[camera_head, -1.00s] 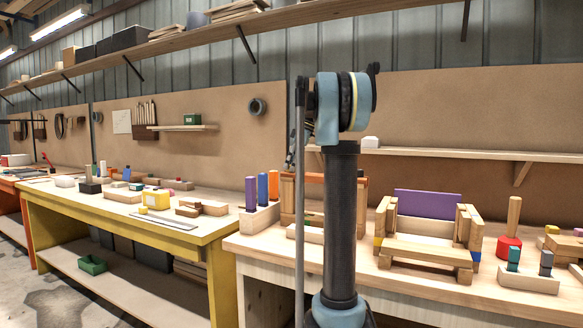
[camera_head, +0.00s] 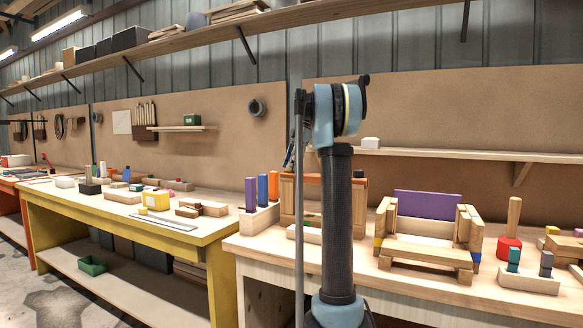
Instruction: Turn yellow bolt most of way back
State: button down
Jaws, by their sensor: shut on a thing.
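I cannot pick out a yellow bolt for certain. A small yellow piece (camera_head: 378,244) shows low on the left side of a wooden frame (camera_head: 422,253) on the near workbench, but it is too small to tell what it is. My gripper is not visible. My own dark upright arm link and its blue joint stand in the middle of the view and hide part of the bench behind them.
The near pale workbench (camera_head: 450,297) also holds a block with purple, blue and orange pegs (camera_head: 260,218), a wooden frame with an orange top (camera_head: 290,200), and a red base with a wooden post (camera_head: 508,245). A yellow-framed bench (camera_head: 215,229) stands to the left.

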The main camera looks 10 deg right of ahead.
jog(key=n+g, duration=0.1)
jog(key=n, duration=0.1)
jog(key=n+g+h, duration=0.1)
jog(key=n, duration=0.2)
jog(key=shift+w+a+r+n, duration=0.1)
jog(key=shift+w+n, duration=0.05)
jog(key=shift+n, duration=0.15)
jog(key=shift+n, duration=0.4)
jog(key=n+h, duration=0.1)
jog(key=n, duration=0.1)
jog(key=n+g+h, duration=0.1)
jog(key=n, duration=0.3)
jog(key=shift+a+r+n+h, duration=0.15)
jog(key=shift+a+n+h, duration=0.1)
jog(key=shift+n+h, duration=0.15)
jog(key=c, duration=1.2)
grip_release()
jog(key=shift+w, duration=0.1)
jog(key=shift+v, duration=5.95)
